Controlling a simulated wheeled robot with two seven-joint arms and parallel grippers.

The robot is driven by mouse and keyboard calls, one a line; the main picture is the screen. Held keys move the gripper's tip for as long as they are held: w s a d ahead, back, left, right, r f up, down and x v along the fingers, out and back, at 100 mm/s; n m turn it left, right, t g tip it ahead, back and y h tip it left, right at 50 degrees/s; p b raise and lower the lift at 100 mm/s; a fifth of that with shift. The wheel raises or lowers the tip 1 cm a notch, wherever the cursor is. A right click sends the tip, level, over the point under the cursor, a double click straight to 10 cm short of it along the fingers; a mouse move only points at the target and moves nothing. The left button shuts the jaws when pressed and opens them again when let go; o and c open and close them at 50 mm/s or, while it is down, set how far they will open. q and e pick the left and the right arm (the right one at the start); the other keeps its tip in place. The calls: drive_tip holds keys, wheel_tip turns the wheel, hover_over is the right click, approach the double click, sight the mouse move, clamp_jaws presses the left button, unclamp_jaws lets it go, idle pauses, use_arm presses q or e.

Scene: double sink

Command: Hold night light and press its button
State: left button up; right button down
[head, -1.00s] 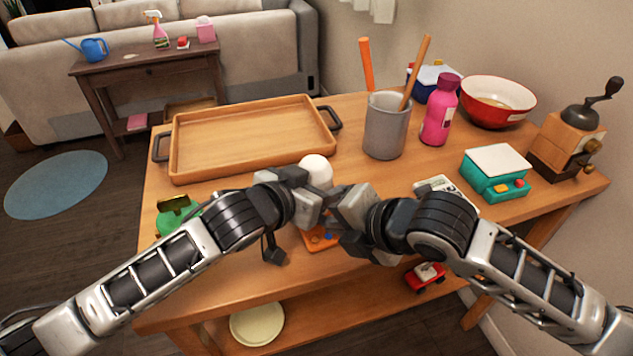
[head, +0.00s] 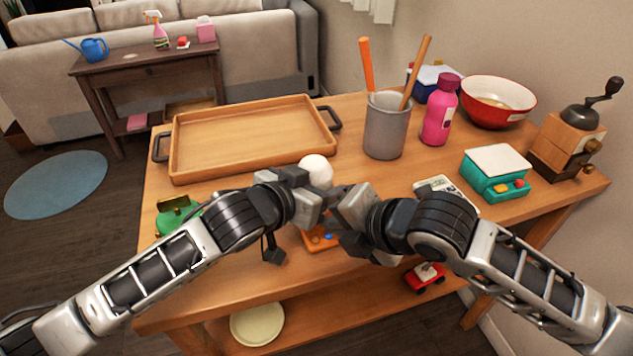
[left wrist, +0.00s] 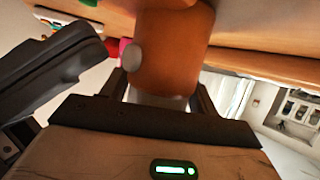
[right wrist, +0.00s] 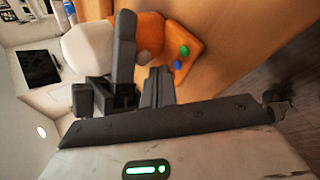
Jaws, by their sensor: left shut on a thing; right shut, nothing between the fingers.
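The night light has a white globe (head: 316,170) above an orange body (left wrist: 172,50). My left gripper (head: 312,205) is shut on the orange body and holds it above the table. A round grey button (left wrist: 131,58) shows on the body's side in the left wrist view. My right gripper (head: 350,208) is shut and empty, just right of the light. Its dark finger (left wrist: 55,65) points toward the button side in the left wrist view; I cannot tell whether it touches. The right wrist view also shows the globe (right wrist: 88,47) beside that gripper. The grippers hide most of the body in the head view.
An orange gadget with coloured buttons (head: 318,240) lies below the grippers. A wooden tray (head: 250,140) is behind left, a green item (head: 175,218) at left. A grey cup (head: 386,130), pink bottle (head: 440,112) and teal scale (head: 496,172) stand at right.

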drive_tip(key=shift+w, duration=0.15)
idle(0.4)
drive_tip(key=shift+w+a, duration=0.15)
drive_tip(key=shift+w, duration=0.1)
drive_tip(key=shift+w+a, duration=0.1)
drive_tip(key=shift+w, duration=0.15)
idle(0.4)
drive_tip(key=shift+s+d, duration=0.25)
drive_tip(key=shift+s, duration=0.4)
drive_tip(key=s+d, duration=0.2)
drive_tip(key=s, duration=0.3)
drive_tip(key=shift+s, duration=0.35)
drive_tip(key=shift+d, duration=0.1)
